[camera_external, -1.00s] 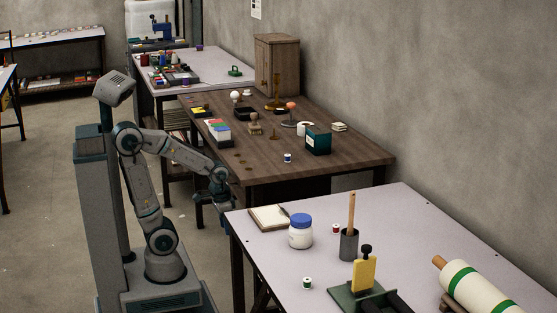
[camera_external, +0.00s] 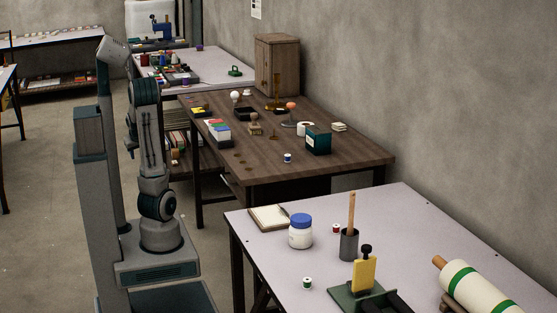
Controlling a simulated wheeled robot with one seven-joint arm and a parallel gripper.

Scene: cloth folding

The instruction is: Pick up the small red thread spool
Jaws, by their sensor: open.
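A small red thread spool (camera_external: 336,229) with white ends stands upright on the pale table (camera_external: 400,225) in the front right. It is between the blue-lidded white jar (camera_external: 301,233) and the dark cup with a wooden stick (camera_external: 349,243). My arm is folded up beside my column at the left, well away from the spool. My gripper cannot be made out; it seems hidden behind my arm links. Nothing touches the spool.
A green spool (camera_external: 307,284) stands near the pale table's front edge. A notepad (camera_external: 269,217), a yellow-and-green clamp-like tool (camera_external: 364,276) and a large striped roll (camera_external: 477,288) share that table. A blue spool (camera_external: 287,158) is on the brown table (camera_external: 350,160). Open floor lies left.

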